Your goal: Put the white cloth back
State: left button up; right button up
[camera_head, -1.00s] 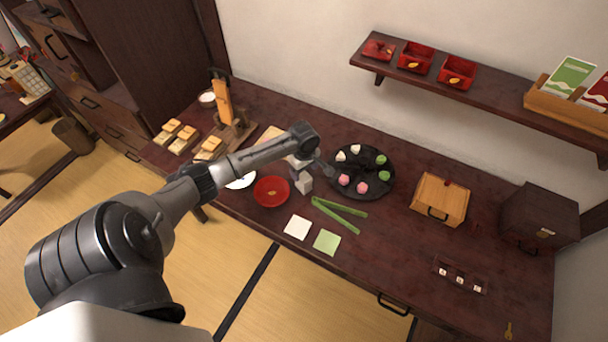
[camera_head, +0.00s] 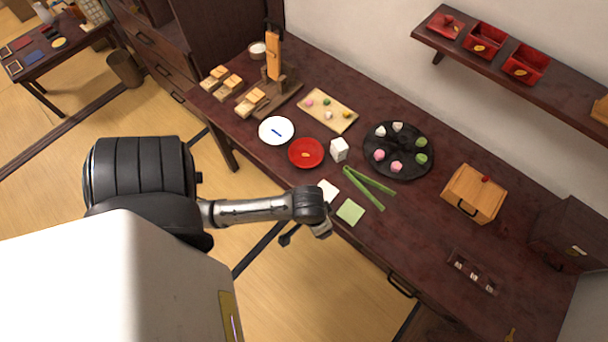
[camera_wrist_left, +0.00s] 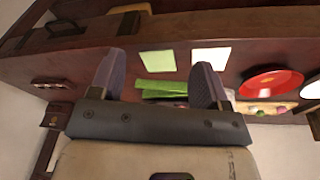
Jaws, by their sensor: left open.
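The white cloth (camera_head: 328,189) is a small flat square on the dark table near its front edge. In the head view my left arm partly covers it. It also shows in the left wrist view (camera_wrist_left: 211,57), beside the green cloth (camera_wrist_left: 158,60). The green cloth (camera_head: 350,211) lies just right of the white one in the head view. My left gripper (camera_head: 305,236) is at the table's front edge, close to both cloths. In the left wrist view its fingers (camera_wrist_left: 157,80) are apart with nothing held between them. My right gripper is not in view.
Green strips (camera_head: 368,187), a white cube (camera_head: 339,149), a red plate (camera_head: 306,153) and a white plate (camera_head: 276,130) lie near the cloths. A round black tray (camera_head: 398,150) holds several sweets. A wooden box (camera_head: 475,193) stands to the right.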

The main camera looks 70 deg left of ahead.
pick_arm(q)
jog(key=s+d+r+m+t, duration=0.1)
jog(key=s+d+r+m, duration=0.2)
jog(key=s+r+m, duration=0.1)
jog(key=shift+s+d+r, duration=0.3)
jog(key=shift+s+r, duration=0.35)
jog(key=shift+s, duration=0.05)
